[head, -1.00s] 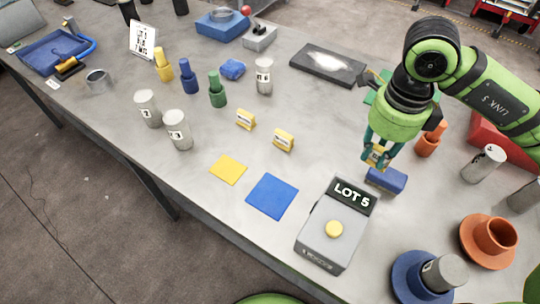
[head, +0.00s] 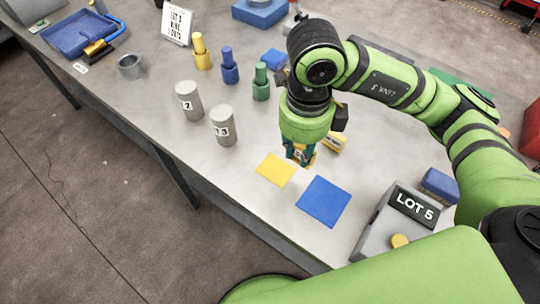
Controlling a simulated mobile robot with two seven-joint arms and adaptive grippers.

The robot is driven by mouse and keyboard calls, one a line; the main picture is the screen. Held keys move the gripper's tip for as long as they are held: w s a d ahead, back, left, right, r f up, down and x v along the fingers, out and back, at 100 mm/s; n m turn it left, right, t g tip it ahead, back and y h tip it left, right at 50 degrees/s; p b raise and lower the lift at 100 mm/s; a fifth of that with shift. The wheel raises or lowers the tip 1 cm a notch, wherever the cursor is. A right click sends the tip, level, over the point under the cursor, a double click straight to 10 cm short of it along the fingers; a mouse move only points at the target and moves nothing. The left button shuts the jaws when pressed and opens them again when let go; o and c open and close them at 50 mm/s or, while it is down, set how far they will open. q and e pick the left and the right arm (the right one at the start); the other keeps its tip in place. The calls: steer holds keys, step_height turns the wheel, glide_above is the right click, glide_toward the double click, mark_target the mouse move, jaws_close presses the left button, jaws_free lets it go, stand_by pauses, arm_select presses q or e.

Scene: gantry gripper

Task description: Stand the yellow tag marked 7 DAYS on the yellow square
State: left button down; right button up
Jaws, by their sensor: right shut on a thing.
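My right gripper (head: 300,158) is shut on a small yellow tag (head: 311,158), mostly hidden by the fingers; its marking cannot be read. It hangs just beyond the upper right corner of the yellow square (head: 274,171); I cannot tell its height above the table. The yellow square is bare. Another yellow tag (head: 335,143) with a white label stands on the table just right of the gripper; its text is too small to read. A further yellow tag seen earlier is out of sight behind the right arm. My left gripper is not in view.
A blue square (head: 323,202) lies right of the yellow one. The grey LOT 5 box (head: 378,232) is near the front edge. Grey cylinders (head: 190,101) and (head: 223,126) stand to the left, with yellow, blue and green pegs (head: 261,82) behind. A blue block (head: 439,186) lies right.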

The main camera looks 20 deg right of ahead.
glide_above(273, 170)
step_height(273, 170, down, 3)
steer(key=shift+f+p, duration=0.1)
steer(key=shift+p, duration=0.2)
step_height(273, 170, down, 4)
steer(key=shift+r+p, duration=0.15)
steer(key=shift+p, duration=0.55)
steer(key=shift+f+b, duration=0.35)
steer(key=o, duration=0.8)
steer(key=shift+r, duration=0.1)
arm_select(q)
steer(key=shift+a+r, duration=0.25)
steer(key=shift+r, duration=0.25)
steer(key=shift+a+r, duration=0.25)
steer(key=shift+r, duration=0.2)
arm_select(e)
steer(key=shift+o, duration=0.2)
